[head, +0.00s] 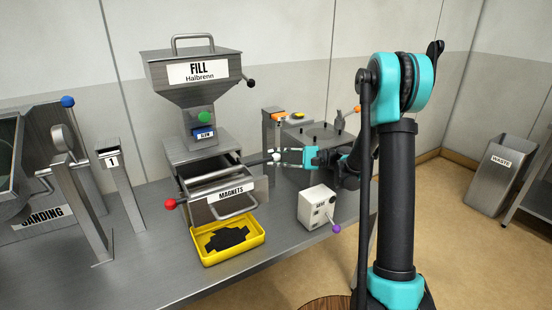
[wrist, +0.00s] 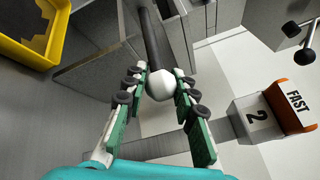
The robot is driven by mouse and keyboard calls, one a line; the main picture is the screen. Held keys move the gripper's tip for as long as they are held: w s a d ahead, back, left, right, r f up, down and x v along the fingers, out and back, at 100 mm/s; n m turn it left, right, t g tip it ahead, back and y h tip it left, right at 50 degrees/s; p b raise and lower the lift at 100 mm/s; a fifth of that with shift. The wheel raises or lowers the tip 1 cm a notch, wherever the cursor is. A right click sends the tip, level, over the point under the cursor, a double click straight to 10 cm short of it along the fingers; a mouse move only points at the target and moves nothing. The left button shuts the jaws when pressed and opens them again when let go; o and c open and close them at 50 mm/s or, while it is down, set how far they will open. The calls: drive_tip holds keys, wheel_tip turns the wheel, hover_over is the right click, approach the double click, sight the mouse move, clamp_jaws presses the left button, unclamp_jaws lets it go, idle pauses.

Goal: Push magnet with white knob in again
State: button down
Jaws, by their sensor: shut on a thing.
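The magnet with the white knob is a dark rod (wrist: 153,42) that sticks out of the side of the steel magnet housing. Its white knob (wrist: 161,86) sits between my fingertips in the wrist view and shows in the head view as a white ball (head: 276,157). My gripper (head: 280,157) is shut on the white knob from the right, with one finger on each side. The open drawer labelled MAGNETS (head: 231,193) stands under the FILL hopper (head: 195,75). The rod's inner end is hidden in the housing.
A red knob (head: 170,204) sticks out left of the drawer. A yellow tray (head: 207,260) with black material sits below it. A white box (head: 318,206) with a purple-knobbed lever stands near the front edge. Post 2 with an orange FAST top (wrist: 293,106) is right of my gripper.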

sight(254, 164)
drive_tip(key=s+a, duration=0.1)
drive_tip(key=a, duration=0.1)
drive_tip(key=s+a, duration=0.3)
drive_tip(key=a, duration=0.2)
drive_tip(key=shift+s+r, duration=0.1)
drive_tip(key=shift+s, duration=0.25)
drive_tip(key=c, duration=1.2)
unclamp_jaws()
drive_tip(key=d, duration=1.2)
drive_tip(key=shift+s, duration=0.1)
